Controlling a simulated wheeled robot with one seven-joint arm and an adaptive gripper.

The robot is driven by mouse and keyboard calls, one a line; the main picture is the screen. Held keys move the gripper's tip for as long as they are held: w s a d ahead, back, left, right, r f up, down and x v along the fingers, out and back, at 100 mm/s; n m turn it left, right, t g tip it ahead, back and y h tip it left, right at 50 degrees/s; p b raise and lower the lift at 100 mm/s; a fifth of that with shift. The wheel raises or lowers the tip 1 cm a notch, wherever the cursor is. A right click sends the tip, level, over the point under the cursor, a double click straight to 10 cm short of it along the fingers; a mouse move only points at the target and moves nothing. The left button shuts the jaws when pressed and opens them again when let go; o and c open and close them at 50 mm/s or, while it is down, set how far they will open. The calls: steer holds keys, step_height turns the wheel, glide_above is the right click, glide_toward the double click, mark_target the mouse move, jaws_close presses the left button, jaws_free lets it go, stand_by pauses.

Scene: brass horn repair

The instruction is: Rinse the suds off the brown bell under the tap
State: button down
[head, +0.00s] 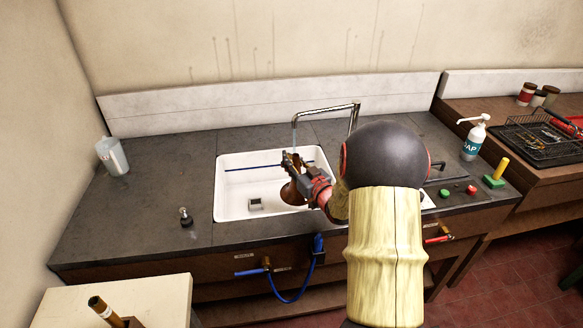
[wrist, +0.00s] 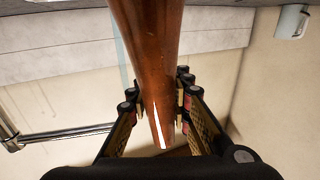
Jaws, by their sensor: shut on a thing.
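The brown bell (head: 289,193) is in my gripper (head: 296,163) over the white sink (head: 228,203) in the head view. My gripper is shut on its narrow tube, and the flared end points down into the basin. In the wrist view the coppery tube (wrist: 150,70) runs between the fingers of my gripper (wrist: 160,105). The chrome tap (head: 325,109) arches over the sink, and a thin pale stream falls from its spout close to the bell's upper end. I cannot tell whether the water touches the bell. No suds can be made out on the visible brown surface.
A small grey-green device (head: 256,204) lies in the basin. A soap bottle (head: 475,138), red and green buttons and a green block with a yellow handle (head: 497,173) stand to the right. A translucent jug (head: 112,156) stands at the left. The counter left of the sink is mostly clear.

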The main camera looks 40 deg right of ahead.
steer(key=shift+s+a+r+p, duration=0.35)
steer(key=shift+s+r+p, duration=0.1)
steer(key=shift+s+r, duration=0.2)
steer(key=shift+s+a+r+p, duration=0.35)
steer(key=shift+s+r+p, duration=0.05)
steer(key=shift+s+r, duration=0.2)
steer(key=shift+s+a+r+p, duration=0.35)
steer(key=shift+s+r+p, duration=0.1)
steer(key=shift+s+r, duration=0.2)
steer(key=shift+s+a+r, duration=0.15)
steer(key=shift+s, duration=0.15)
